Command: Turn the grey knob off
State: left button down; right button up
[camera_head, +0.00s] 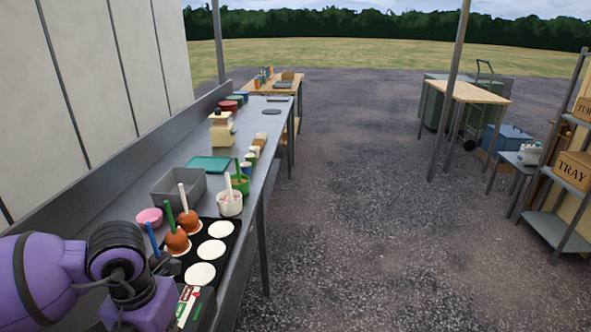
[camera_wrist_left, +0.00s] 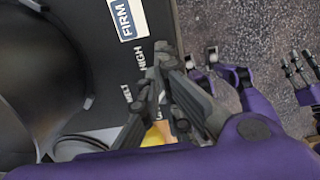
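The grey knob cannot be made out for certain; my left gripper covers the area beside the labels. In the left wrist view a black control panel (camera_wrist_left: 95,30) carries the words FIRM, HIGH and a partly hidden one like MELT. My left gripper (camera_wrist_left: 150,95) is over this panel, its dark fingers beside HIGH. Whether they are closed on anything is unclear. In the head view my left gripper (camera_head: 160,264) is low at the left, by the near end of the bench. Purple and dark parts of mine show at the right of the wrist view; I cannot tell whether they include my right gripper.
A large dark round bowl (camera_wrist_left: 35,85) fills the left of the wrist view, with a yellow thing (camera_wrist_left: 154,136) below the fingers. Toffee apples with sticks (camera_head: 176,240) stand by a black tray (camera_head: 217,218) with white discs. Open gravel (camera_head: 370,210) lies right of the bench.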

pick_arm(q)
jog(key=shift+a+f, duration=0.4)
jog(key=shift+f, duration=0.15)
pick_arm(e)
jog(key=shift+s+a+f, duration=0.15)
jog(key=shift+s+f, duration=0.2)
pick_arm(q)
jog(key=shift+w+r, duration=0.15)
jog(key=shift+r, duration=0.4)
jog(key=shift+w+a+r+p, duration=0.15)
jog(key=shift+w+r+p, duration=0.15)
jog(key=shift+r, duration=0.25)
jog(key=shift+w+a+r+p, duration=0.1)
jog(key=shift+w+r+p, duration=0.05)
jog(key=shift+r+p, duration=0.35)
jog(key=r, duration=0.2)
jog(key=r+p, duration=0.1)
jog(key=shift+s+d+r, duration=0.1)
jog(key=shift+s+d, duration=0.05)
jog(key=shift+d, duration=0.15)
pick_arm(e)
jog(key=w+r, duration=0.4)
jog(key=r, duration=0.1)
jog(key=shift+t, duration=0.4)
jog(key=shift+w, duration=0.1)
